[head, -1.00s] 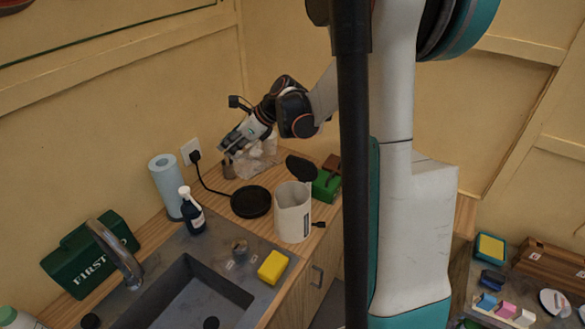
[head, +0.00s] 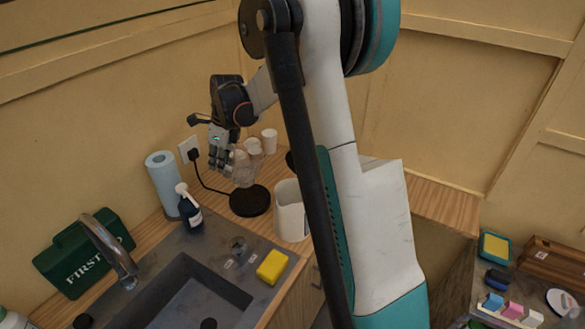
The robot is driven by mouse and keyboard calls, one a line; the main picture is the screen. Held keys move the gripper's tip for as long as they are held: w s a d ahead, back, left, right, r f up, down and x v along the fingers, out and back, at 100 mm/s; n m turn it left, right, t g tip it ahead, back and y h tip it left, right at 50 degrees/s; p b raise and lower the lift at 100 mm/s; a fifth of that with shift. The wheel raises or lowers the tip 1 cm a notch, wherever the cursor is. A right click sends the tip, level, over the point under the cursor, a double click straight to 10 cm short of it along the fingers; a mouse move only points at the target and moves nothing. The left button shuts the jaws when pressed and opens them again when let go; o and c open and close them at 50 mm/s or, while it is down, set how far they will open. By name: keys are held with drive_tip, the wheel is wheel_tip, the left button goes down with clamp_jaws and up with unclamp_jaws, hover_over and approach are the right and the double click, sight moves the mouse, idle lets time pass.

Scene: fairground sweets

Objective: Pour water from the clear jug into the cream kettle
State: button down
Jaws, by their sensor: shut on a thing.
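The cream kettle (head: 289,212) stands on the wooden counter with its top open. Its dark raised lid (head: 291,161) is mostly hidden behind my arm. My gripper (head: 219,160) is left of and beyond the kettle, shut on the clear jug (head: 243,171). The jug appears to be held above the counter, in line with the far edge of the round black base (head: 250,201). It is apart from the kettle. The water in it and its exact tilt are too faint to tell.
White cups (head: 269,141) stand behind the jug. A paper roll (head: 163,184), a dark spray bottle (head: 189,211), a yellow sponge (head: 272,267) and a sink (head: 190,300) lie to the left and front. A black cord runs from the wall socket to the base.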

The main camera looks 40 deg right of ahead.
drive_tip(key=shift+w+a+f+g+h+b, duration=0.15)
drive_tip(key=shift+f+g+h+b, duration=0.2)
drive_tip(key=shift+f, duration=0.3)
drive_tip(key=shift+w+a+f+g+h+b, duration=0.15)
drive_tip(key=shift+f+g+h+b, duration=0.15)
drive_tip(key=shift+f+g, duration=0.25)
drive_tip(key=shift+w+a+f+g+h+b, duration=0.15)
drive_tip(key=shift+f+g+h+b, duration=0.15)
drive_tip(key=shift+f, duration=0.45)
drive_tip(key=shift+d, duration=0.1)
